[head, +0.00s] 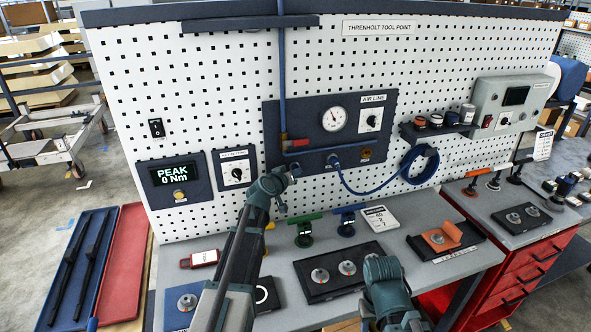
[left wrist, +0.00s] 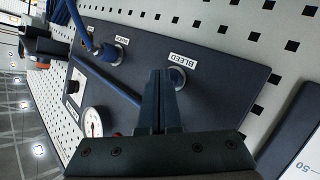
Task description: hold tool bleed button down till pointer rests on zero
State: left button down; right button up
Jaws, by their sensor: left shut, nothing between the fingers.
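The bleed button (left wrist: 178,78), a round knob under a BLEED label, sits on the dark air line panel (head: 290,112). In the left wrist view my left gripper (left wrist: 160,74) is shut and empty, its fingertips beside the button and partly overlapping it. I cannot tell whether they touch or press it. In the head view my left gripper (head: 290,171) is at the panel's lower left and hides the button. The round white gauge (head: 334,119) is on the panel, and also in the left wrist view (left wrist: 93,122). Its pointer is off vertical; the scale is too small to read.
A blue hose (head: 372,192) runs from a panel fitting (head: 333,160) to a coil at the right. A red lever (head: 298,142) is above my left gripper. Tools and a card (head: 380,217) are on the bench below. My right arm's link shows at the bottom; its gripper does not.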

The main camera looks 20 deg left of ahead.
pick_arm(q)
jog(key=shift+w+a, duration=0.3)
jog(key=shift+w, duration=0.1)
dwell(0.5)
dwell(2.9)
jog(key=shift+s+d, duration=0.5)
jog(key=shift+s, duration=0.25)
jog(key=s+d, duration=0.1)
jog(key=s, duration=0.1)
jog(key=s+d, duration=0.2)
jog(key=shift+s, duration=0.1)
dwell(0.3)
